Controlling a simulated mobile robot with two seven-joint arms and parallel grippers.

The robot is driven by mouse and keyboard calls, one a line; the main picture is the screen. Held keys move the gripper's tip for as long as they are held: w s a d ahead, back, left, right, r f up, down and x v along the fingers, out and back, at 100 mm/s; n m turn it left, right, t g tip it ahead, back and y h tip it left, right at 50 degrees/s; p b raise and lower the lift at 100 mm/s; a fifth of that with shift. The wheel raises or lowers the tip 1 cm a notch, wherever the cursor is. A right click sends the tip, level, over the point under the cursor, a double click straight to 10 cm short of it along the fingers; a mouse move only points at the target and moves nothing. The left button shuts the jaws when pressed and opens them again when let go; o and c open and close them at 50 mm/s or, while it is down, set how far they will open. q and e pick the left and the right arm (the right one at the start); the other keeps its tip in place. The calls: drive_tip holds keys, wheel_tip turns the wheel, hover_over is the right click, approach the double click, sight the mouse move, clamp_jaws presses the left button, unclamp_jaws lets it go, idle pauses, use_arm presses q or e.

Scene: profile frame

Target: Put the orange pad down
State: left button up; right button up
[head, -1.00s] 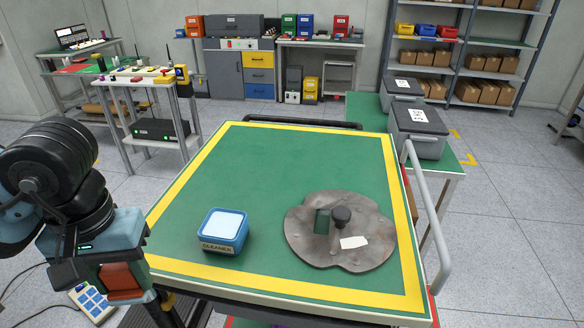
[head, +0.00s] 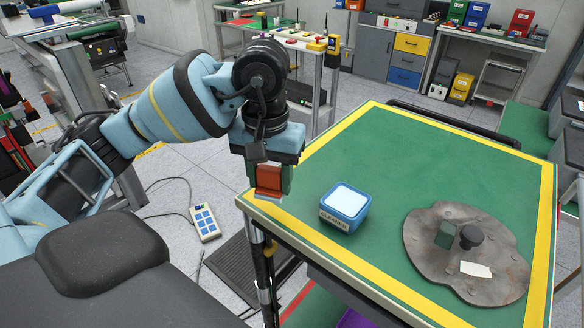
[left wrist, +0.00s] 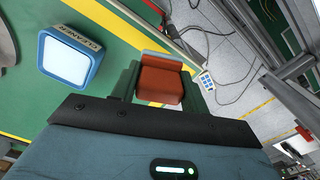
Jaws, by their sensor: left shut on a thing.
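The orange pad (head: 268,179), a small orange-red block, is between the fingers of my left gripper (head: 270,183). The gripper is shut on it and points down. In the head view they overlap the left corner of the green table (head: 390,150) with a yellow border; their height above it is hard to tell. In the left wrist view the pad (left wrist: 160,80) sits between the dark green fingers, with the table edge and floor behind it. My right gripper is not in view.
A blue cleaner box (head: 344,207) with a white top stands on the table, right of my left gripper. A grey metal plate (head: 420,235) with a green block and black knob lies farther right. Bare green surface lies behind the box. A blue-buttoned box (head: 205,222) and cables lie on the floor.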

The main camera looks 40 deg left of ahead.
use_arm(q)
drive_tip(key=w, duration=0.5)
drive_tip(key=w+a, duration=0.1)
drive_tip(key=w, duration=0.1)
drive_tip(key=shift+w+f, duration=0.15)
drive_tip(key=shift+f, duration=0.2)
drive_tip(key=shift+w+f, duration=0.15)
drive_tip(key=shift+w, duration=0.1)
wheel_tip(320, 180, down, 3)
drive_tip(key=shift+a+f+p, duration=0.1)
drive_tip(key=shift+p, duration=0.45)
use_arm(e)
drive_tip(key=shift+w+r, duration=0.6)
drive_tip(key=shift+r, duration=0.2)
use_arm(q)
drive_tip(key=shift+f, duration=0.2)
drive_tip(key=o, duration=1)
drive_tip(key=shift+c, duration=0.2)
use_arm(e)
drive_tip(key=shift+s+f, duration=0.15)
